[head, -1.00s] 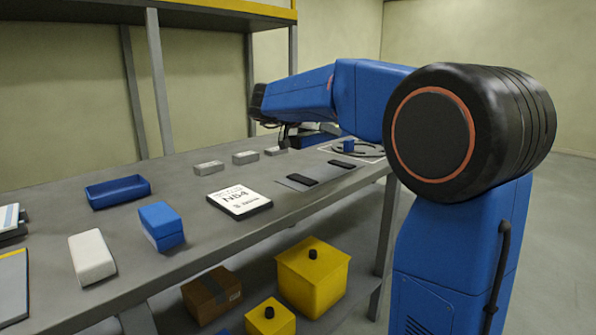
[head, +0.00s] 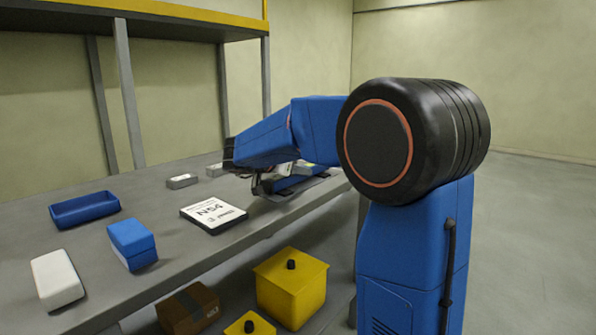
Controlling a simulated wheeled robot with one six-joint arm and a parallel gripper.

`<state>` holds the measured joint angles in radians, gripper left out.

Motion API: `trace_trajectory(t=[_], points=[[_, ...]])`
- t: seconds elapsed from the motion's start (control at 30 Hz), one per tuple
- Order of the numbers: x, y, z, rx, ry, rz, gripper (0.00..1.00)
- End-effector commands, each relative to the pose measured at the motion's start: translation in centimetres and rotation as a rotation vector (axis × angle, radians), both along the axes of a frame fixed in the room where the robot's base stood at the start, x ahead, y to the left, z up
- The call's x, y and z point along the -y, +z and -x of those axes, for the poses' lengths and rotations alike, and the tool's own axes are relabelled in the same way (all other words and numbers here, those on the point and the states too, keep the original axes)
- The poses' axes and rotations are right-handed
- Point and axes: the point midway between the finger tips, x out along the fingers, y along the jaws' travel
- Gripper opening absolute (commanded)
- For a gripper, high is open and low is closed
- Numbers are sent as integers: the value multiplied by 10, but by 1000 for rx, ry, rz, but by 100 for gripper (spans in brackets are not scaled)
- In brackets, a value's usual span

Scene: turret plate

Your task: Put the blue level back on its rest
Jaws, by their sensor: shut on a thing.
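My gripper (head: 260,185) is over the far part of the bench, pointing down. It is shut on the blue level (head: 298,182), a long blue bar stretching to the right of the fingers. The level is low over the dark rest area (head: 285,202) near the bench's front edge. My gripper, forearm and the level hide most of the rest and its black pads. I cannot tell whether the level touches the rest.
A white-topped box marked NS4 (head: 213,214) lies just left of my gripper. A blue tray (head: 85,209), a blue block (head: 132,244) and a white block (head: 57,279) stand further left. Small grey blocks (head: 182,181) lie behind. A yellow box (head: 291,287) sits below.

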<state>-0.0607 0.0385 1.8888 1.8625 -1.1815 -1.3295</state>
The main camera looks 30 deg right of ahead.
Motion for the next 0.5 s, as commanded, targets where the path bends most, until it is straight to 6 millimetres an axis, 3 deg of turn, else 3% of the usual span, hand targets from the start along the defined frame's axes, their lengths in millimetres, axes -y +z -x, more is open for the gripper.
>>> trace_trajectory(t=[0.3, 0.33, 0.4, 0.5], points=[[0, -2, 0, 1, 0, 1, 0], [0, -2, 0, 1, 0, 0, 39], [0, -2, 0, 1, 0, 0, 53], [0, -2, 0, 1, 0, 0, 53]])
